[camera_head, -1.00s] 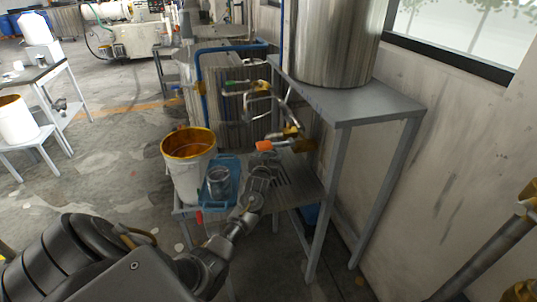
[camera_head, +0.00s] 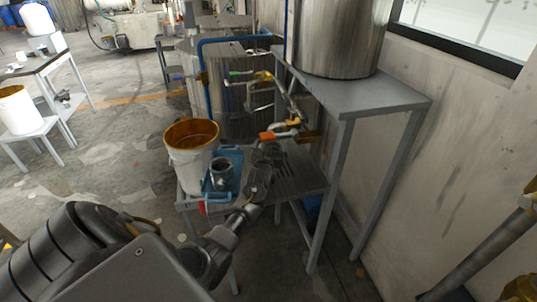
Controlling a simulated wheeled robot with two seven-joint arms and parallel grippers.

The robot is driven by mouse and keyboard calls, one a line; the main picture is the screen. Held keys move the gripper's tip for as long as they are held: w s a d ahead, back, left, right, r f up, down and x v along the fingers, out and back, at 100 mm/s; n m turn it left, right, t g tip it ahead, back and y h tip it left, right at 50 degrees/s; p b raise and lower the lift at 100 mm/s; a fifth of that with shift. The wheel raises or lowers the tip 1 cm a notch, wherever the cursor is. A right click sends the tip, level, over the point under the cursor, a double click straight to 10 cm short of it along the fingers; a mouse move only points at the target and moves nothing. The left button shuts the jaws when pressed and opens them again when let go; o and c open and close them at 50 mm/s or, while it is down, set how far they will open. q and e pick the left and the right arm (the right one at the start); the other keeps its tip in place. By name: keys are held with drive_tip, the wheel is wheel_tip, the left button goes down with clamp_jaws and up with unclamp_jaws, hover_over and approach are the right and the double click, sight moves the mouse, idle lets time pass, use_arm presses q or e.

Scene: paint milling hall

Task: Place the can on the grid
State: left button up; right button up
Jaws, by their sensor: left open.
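A small grey metal can (camera_head: 222,169) stands upright in a blue tray (camera_head: 236,157) on a low grey stand. The grid (camera_head: 300,174) is the slatted part of the stand's top, to the right of the tray and below the valves. My left arm reaches in from the bottom left. My right gripper is not in view.
A white bucket (camera_head: 190,170) with an orange-stained rim stands left of the tray. Valves with an orange handle (camera_head: 267,136) jut out above the stand. A taller grey table (camera_head: 365,97) bearing a steel tank (camera_head: 340,35) stands at the right, its legs close to the grid.

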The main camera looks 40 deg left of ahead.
use_arm(q)
drive_tip(key=b+v, duration=0.1)
drive_tip(key=v, duration=1.1)
drive_tip(key=shift+r, duration=0.2)
drive_tip(key=shift+d, duration=0.1)
